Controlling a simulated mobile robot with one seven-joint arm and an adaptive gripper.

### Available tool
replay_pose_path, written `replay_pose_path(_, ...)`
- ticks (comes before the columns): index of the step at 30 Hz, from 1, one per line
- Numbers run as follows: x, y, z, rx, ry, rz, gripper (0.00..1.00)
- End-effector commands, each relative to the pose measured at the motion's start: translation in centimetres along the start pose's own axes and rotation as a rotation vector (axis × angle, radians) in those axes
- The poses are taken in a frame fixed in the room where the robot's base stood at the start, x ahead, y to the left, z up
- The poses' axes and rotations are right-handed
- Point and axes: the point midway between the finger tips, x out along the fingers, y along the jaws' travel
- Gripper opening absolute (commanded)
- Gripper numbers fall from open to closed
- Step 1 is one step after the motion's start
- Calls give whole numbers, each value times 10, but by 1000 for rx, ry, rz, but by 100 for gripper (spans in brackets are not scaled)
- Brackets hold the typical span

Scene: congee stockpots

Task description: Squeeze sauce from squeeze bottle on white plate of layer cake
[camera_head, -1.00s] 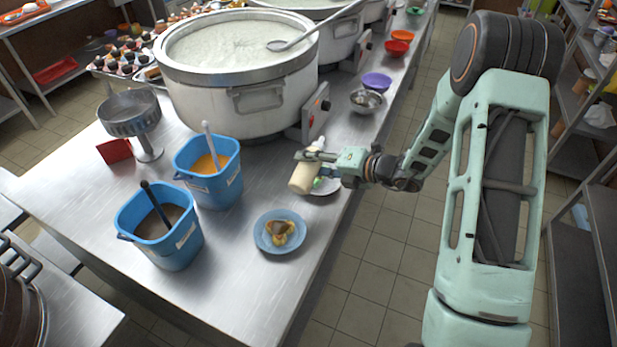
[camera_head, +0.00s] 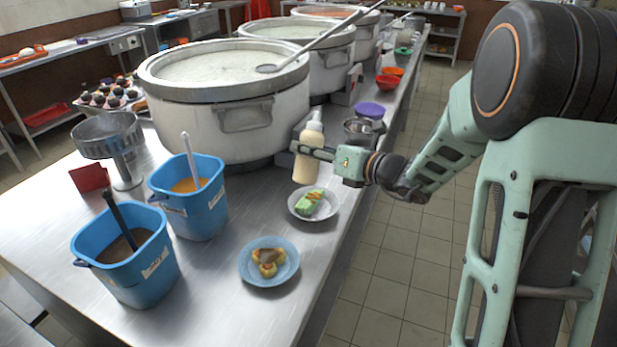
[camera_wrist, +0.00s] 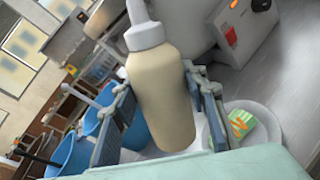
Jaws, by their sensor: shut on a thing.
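The cream-coloured squeeze bottle (camera_head: 306,158) with a white nozzle is upright in my gripper (camera_head: 318,154). My gripper is shut around the bottle's body, with a finger on each side in the wrist view, where the bottle (camera_wrist: 160,95) fills the middle. The white plate (camera_head: 331,208) is on the steel counter just below and in front of the bottle. On it is a green slice of layer cake (camera_head: 309,203) with orange-brown streaks of sauce on top. The cake (camera_wrist: 240,124) also shows at the right in the wrist view. The bottle is above the counter, apart from the plate.
A blue plate (camera_head: 283,274) with food lies nearer. Two blue buckets (camera_head: 208,212) with ladles stand to the left. A big stockpot (camera_head: 215,135) stands behind, with purple, red and orange bowls (camera_head: 387,82) farther back. Bare counter lies around the plates.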

Motion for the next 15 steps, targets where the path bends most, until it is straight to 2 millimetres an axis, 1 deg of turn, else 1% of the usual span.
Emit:
replay_pose_path(6,-1,2,22,-163,-79,1,28)
replay_pose_path(15,-4,8,55,-360,-168,2,28)
